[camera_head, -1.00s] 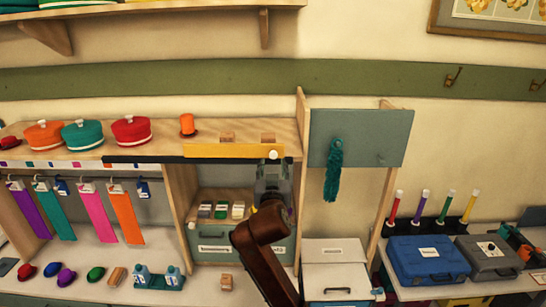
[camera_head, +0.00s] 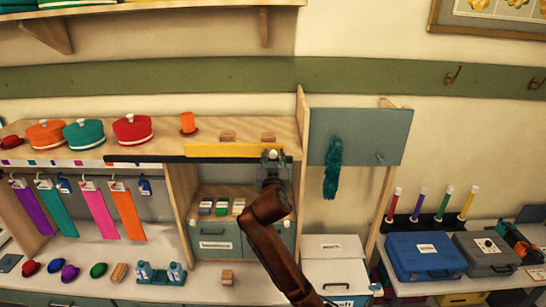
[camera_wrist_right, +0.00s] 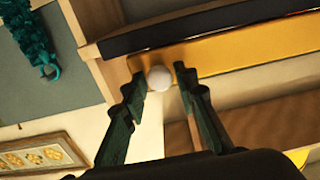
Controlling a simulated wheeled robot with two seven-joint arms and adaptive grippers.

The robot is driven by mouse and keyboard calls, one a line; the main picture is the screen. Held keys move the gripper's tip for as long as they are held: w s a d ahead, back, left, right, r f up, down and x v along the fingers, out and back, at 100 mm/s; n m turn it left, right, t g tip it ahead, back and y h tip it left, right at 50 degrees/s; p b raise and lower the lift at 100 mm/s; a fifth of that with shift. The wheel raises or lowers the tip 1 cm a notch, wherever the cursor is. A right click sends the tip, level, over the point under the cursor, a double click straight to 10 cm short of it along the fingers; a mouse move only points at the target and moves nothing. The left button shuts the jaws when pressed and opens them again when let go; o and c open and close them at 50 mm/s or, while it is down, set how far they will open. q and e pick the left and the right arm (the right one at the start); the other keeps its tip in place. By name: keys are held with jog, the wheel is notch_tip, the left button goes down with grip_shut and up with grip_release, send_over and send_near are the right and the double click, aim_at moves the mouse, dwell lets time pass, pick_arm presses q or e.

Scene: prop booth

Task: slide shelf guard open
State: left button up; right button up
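The shelf guard is a yellow bar (camera_head: 225,150) along the front edge of the upper shelf, beside a long black rail (camera_head: 140,159). A white round knob (camera_head: 272,154) sits near the guard's right end. In the right wrist view the yellow guard (camera_wrist_right: 240,42) runs across the upper right, with the knob (camera_wrist_right: 159,78) at its left end. My right gripper (camera_head: 272,161) is at the knob. In the wrist view its two fingers (camera_wrist_right: 160,80) stand on either side of the knob, open, with small gaps visible. My left gripper is not in view.
Wooden blocks (camera_head: 228,136) and an orange hat (camera_head: 188,124) stand on the shelf above the guard. Small boxes (camera_head: 222,208) sit in the compartment below. An upright wooden panel (camera_head: 302,150) and a grey board with a teal tassel (camera_head: 332,168) are to the right.

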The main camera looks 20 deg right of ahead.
grip_shut()
jog(key=shift+a, duration=0.1)
dwell(0.3)
